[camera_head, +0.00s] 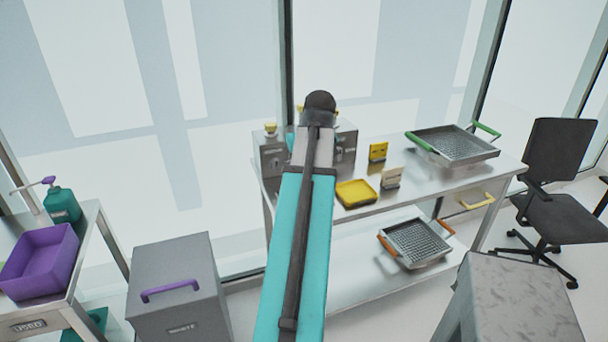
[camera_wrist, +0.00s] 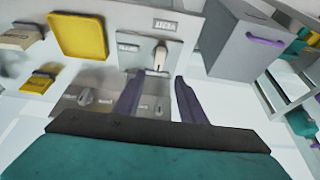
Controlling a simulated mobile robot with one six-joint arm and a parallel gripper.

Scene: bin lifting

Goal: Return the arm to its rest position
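My teal arm reaches forward over the metal table (camera_head: 345,215) in the head view, and its dark end hides my gripper there. In the wrist view my gripper (camera_wrist: 158,78) shows two dark fingers spread apart with nothing held between them. A small pale handle-like piece (camera_wrist: 159,56) on a grey labelled plate (camera_wrist: 140,50) appears just beyond the fingertips; I cannot tell whether they touch.
A yellow tray (camera_head: 356,193), small yellow holder (camera_head: 378,151) and green-handled basket (camera_head: 453,146) are on the table. An orange-handled basket (camera_head: 416,243) is on the lower shelf. A grey bin (camera_head: 178,290), purple bin (camera_head: 40,260) and chair (camera_head: 560,190) stand around.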

